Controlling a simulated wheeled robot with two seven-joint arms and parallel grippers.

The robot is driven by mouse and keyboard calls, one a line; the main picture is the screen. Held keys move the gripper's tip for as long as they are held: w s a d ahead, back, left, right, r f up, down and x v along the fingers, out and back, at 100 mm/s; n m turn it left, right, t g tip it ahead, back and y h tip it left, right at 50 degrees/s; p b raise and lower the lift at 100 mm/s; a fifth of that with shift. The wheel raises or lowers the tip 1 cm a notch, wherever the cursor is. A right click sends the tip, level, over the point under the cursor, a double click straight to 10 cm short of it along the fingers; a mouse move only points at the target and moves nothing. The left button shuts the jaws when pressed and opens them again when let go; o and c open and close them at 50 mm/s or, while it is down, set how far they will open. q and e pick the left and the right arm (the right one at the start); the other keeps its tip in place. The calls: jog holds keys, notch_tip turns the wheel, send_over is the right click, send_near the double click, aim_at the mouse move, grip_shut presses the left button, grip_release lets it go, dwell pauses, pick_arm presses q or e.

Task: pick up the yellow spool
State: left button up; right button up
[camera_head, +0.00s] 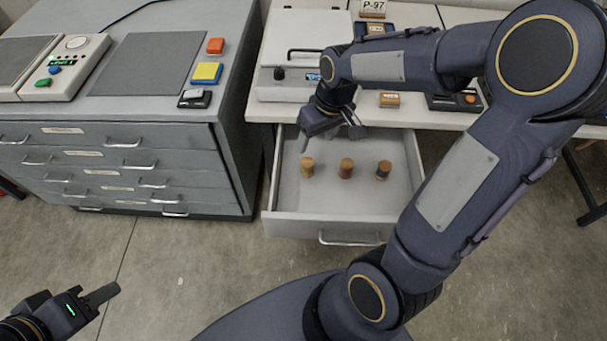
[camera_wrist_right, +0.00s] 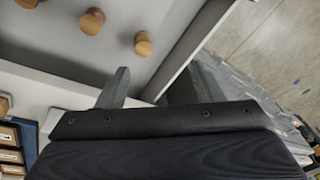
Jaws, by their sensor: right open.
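Three small wooden spools stand upright in a row in the open drawer (camera_head: 285,205). The left one, tan-yellow, looks like the yellow spool (camera_head: 307,167); the nearest spool in the right wrist view (camera_wrist_right: 143,43) appears to be the same one. My right gripper (camera_head: 331,137) is open and empty over the back left of the drawer, behind and apart from the spools. My left gripper (camera_head: 100,297) is at the lower left, far from the drawer; its jaw gap is unclear.
A grey drawer cabinet (camera_head: 120,165) stands left of the drawer, with orange and yellow blocks (camera_head: 207,73) on top. A white case (camera_head: 300,50) and small boxes (camera_head: 389,99) are on the white worktop behind the drawer. The drawer floor around the spools is clear.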

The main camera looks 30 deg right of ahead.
jog(key=n+g+h+b, duration=0.2)
send_over(307, 162)
jog(key=f, duration=1.1)
jog(key=shift+s+d+f, duration=0.1)
jog(key=shift+s+f, duration=0.1)
jog(key=f, duration=0.4)
jog(key=f+b, duration=0.1)
jog(key=f, duration=0.3)
jog(key=shift+w, duration=0.2)
pick_arm(q)
notch_tip(307, 162, down, 4)
jog(key=shift+s+f, duration=0.1)
pick_arm(e)
jog(key=c, duration=1)
jog(key=shift+c, duration=0.3)
jog(key=shift+r, duration=0.2)
